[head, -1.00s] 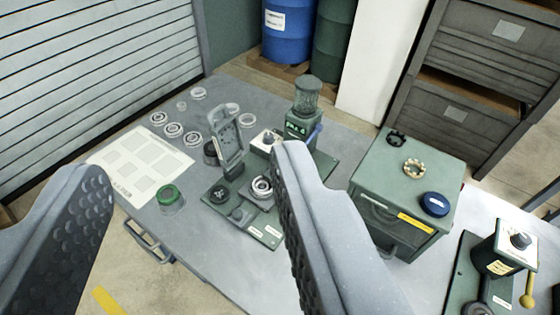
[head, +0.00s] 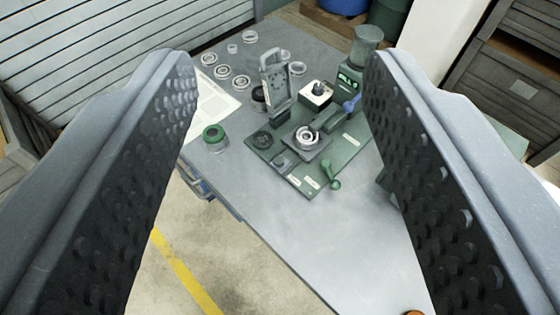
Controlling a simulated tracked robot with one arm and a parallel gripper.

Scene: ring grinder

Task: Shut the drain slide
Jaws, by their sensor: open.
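A round ringed part (head: 306,138) sits on the plate's middle. A green handle (head: 331,176) sticks out at the plate's front right corner, and a blue lever (head: 352,103) is beside the hopper unit. I cannot tell for certain which part is the drain slide. My gripper (head: 280,75) is open and empty. Its two fingers flank the machine in the picture, nearer the camera, and the right finger hides the plate's right edge.
An upright grey bracket (head: 275,82) stands at the plate's left rear. A green-lidded jar (head: 215,137), a white sheet (head: 212,107) and several loose rings (head: 223,72) lie to the left. The table front (head: 290,235) is clear. A green cabinet is mostly hidden by the right finger.

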